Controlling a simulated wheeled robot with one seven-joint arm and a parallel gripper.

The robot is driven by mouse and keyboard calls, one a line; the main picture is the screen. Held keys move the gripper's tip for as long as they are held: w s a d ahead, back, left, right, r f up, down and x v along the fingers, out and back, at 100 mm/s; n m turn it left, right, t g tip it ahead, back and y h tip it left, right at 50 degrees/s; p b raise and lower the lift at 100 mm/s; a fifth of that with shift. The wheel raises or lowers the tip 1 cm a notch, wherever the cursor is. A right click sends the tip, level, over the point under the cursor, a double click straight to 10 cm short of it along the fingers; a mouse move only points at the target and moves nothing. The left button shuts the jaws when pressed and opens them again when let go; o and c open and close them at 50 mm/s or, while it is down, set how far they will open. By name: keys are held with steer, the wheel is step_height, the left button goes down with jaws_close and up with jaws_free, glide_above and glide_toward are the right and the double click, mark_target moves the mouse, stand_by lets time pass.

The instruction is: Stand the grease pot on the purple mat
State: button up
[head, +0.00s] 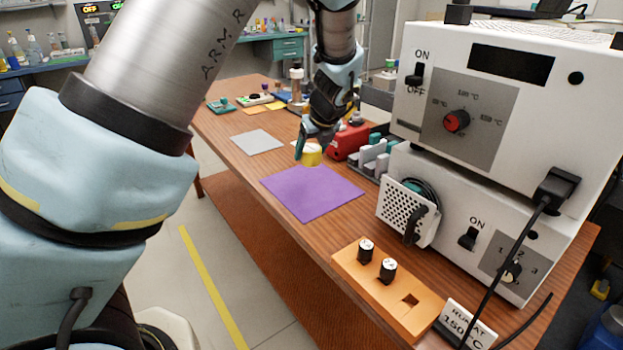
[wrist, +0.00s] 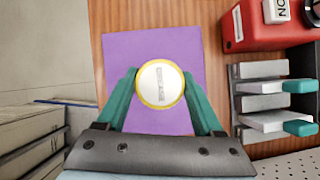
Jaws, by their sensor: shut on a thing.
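In the head view the pot (head: 311,156) shows yellow below my gripper (head: 308,144). In the wrist view my gripper (wrist: 160,95) has its two teal fingers shut on the pot's sides. The purple mat (head: 310,195) lies flat on the wooden table. In the wrist view the pot appears over the mat (wrist: 125,55). In the head view the pot is by the mat's far edge, apparently upright. I cannot tell whether it touches the mat.
A grey mat (head: 257,142) lies farther back. A red device (head: 350,141) and a rack with grey and teal parts (head: 373,160) stand right of the mat. A large white instrument (head: 500,110) stands at the right. An orange block with black knobs (head: 385,290) is in front.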

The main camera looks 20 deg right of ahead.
steer(key=shift+f, duration=3.6)
steer(key=shift+f, duration=0.15)
steer(key=o, duration=1.4)
steer(key=shift+o, duration=0.2)
steer(key=v, duration=1.2)
steer(key=w+a+n+g, duration=0.3)
steer(key=a+n, duration=1.2)
steer(key=a, duration=0.4)
steer(key=s+a+n, duration=0.4)
steer(key=a+n, duration=0.5)
steer(key=n, duration=0.1)
steer(key=s+a+n+g, duration=0.1)
steer(key=s+a+n, duration=0.3)
steer(key=a+n, duration=0.5)
steer(key=shift+n, duration=0.4)
